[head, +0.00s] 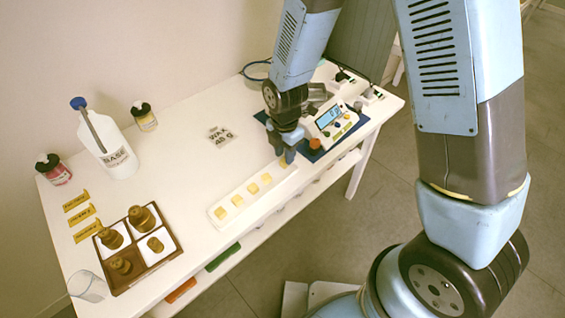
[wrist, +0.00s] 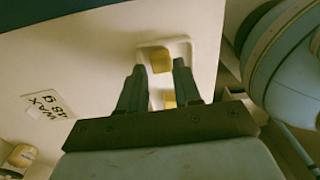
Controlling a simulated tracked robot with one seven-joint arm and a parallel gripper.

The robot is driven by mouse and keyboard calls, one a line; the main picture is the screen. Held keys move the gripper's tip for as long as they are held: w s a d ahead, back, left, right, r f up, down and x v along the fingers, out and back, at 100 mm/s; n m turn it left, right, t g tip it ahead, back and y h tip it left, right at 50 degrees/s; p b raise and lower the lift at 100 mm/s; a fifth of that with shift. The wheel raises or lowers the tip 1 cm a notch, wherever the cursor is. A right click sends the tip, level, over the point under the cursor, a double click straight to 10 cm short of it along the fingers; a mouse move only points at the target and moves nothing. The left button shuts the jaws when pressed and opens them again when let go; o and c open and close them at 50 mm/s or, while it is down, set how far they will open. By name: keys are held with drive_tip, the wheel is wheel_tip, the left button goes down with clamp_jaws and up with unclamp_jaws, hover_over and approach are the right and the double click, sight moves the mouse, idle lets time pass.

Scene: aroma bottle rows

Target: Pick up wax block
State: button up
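Several yellow wax blocks (head: 252,188) sit in a row in a white tray (head: 217,224) near the table's front edge. My gripper (head: 286,157) points down at the tray's far right end, where it partly hides the last block. In the wrist view my gripper (wrist: 159,67) is open, with its two fingers apart. One wax block (wrist: 160,61) shows between the fingertips, with slim gaps at its sides. Another block (wrist: 168,98) shows farther back between the fingers. The tray's rim (wrist: 188,46) also shows there. I cannot tell how high the fingertips are above the block.
A scale (head: 330,122) on a blue mat stands right of my gripper. A wax label card (head: 219,137) lies mid-table. A white base bottle (head: 120,160), small bottles and a brown divided tray (head: 113,284) with brown items stand left. A clear glass (head: 88,287) stands near the left corner.

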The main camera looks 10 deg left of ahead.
drive_tip(key=shift+f, duration=1.25)
drive_tip(key=shift+c, duration=0.5)
clamp_jaws()
